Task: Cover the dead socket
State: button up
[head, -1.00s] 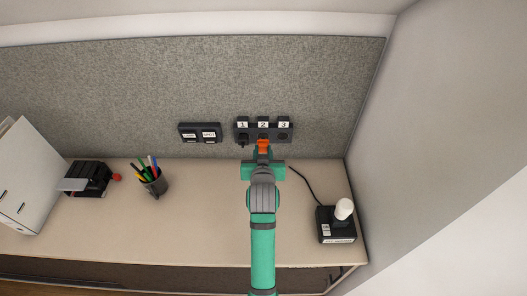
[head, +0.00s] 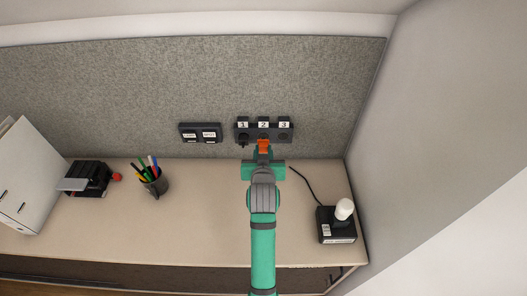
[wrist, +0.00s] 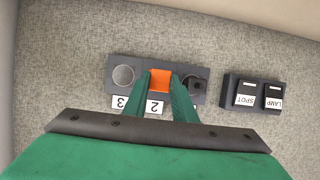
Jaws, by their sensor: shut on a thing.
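A dark socket strip (head: 277,136) on the grey fabric panel has three sockets labelled 1, 2 and 3. My gripper (head: 264,154) is shut on a small orange piece (head: 263,145) in front of socket 2. In the wrist view the strip appears upside down, and the orange piece (wrist: 160,79) sits between my fingers over the middle socket, hiding its face. I cannot tell whether it is fully seated. Socket 3 (wrist: 123,75) shows a bare round face. A black plug (wrist: 196,83) is at socket 1, partly behind a finger.
A switch box (head: 200,133) labelled LAMP and SPOT is left of the strip. A black device (head: 336,229) with a white top and a cord stands at the desk's right. A pen cup (head: 154,184), a black device (head: 88,179) and a white binder (head: 32,185) are left.

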aim_at(263, 147)
jog(key=shift+w+d, duration=0.1)
jog(key=shift+w, duration=0.6)
jog(key=shift+w, duration=0.2)
jog(key=shift+w, duration=0.1)
jog(key=shift+w, duration=0.5)
jog(key=o, duration=1.1)
jog(key=v, duration=1)
jog(key=shift+s+r, duration=0.25)
jog(key=shift+s, duration=0.1)
